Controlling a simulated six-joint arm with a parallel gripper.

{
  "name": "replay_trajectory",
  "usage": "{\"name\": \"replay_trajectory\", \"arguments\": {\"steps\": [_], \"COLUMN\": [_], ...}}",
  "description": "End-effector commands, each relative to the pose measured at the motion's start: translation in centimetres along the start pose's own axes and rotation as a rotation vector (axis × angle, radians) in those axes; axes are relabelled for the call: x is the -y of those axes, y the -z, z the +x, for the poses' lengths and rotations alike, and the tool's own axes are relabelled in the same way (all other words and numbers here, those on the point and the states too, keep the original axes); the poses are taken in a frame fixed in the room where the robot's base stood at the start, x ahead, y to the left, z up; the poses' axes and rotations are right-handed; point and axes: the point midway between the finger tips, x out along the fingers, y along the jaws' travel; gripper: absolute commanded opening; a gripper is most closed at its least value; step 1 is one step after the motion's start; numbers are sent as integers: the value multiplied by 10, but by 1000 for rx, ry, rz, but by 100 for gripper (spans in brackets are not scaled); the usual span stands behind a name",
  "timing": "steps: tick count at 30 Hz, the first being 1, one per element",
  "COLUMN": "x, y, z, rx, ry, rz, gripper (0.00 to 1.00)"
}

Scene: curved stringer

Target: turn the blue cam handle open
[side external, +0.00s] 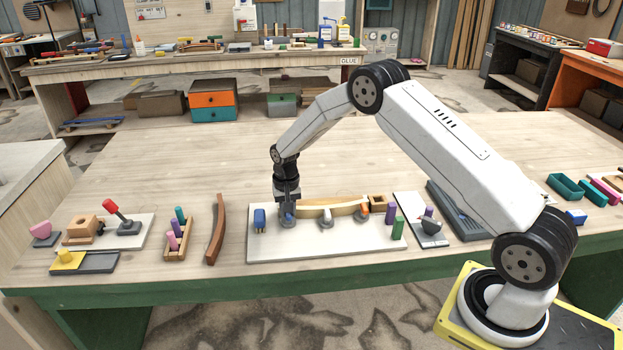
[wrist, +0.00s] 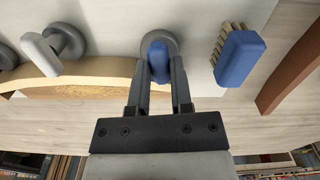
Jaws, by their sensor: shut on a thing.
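The blue cam handle (wrist: 158,62) sits on a round grey base between the two fingers of my gripper (wrist: 160,72) in the wrist view. My gripper is shut on it. In the side view my gripper (side external: 287,211) reaches straight down to the blue cam (side external: 288,219) at the left end of the pale board (side external: 290,248). The fingers hide part of the handle there. The curved wooden stringer (side external: 338,209) lies on the board behind the cams; it also shows in the wrist view (wrist: 95,69).
A blue brush (side external: 259,219) stands close left of my gripper. A white cam (side external: 326,219) and an orange-handled cam (side external: 363,213) are to the right, with a green cylinder (side external: 398,227). A dark red curved strip (side external: 216,232) lies left of the board.

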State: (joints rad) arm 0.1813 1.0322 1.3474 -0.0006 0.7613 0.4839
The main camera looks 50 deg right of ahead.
Motion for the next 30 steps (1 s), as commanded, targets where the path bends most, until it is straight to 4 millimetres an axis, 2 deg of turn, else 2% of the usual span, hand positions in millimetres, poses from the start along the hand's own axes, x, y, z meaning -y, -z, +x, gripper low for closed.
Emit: {"name": "replay_trajectory", "arguments": {"steps": [30], "x": [0], "y": [0], "z": [-1], "rx": [2], "ry": [0], "rz": [-909], "gripper": [0]}}
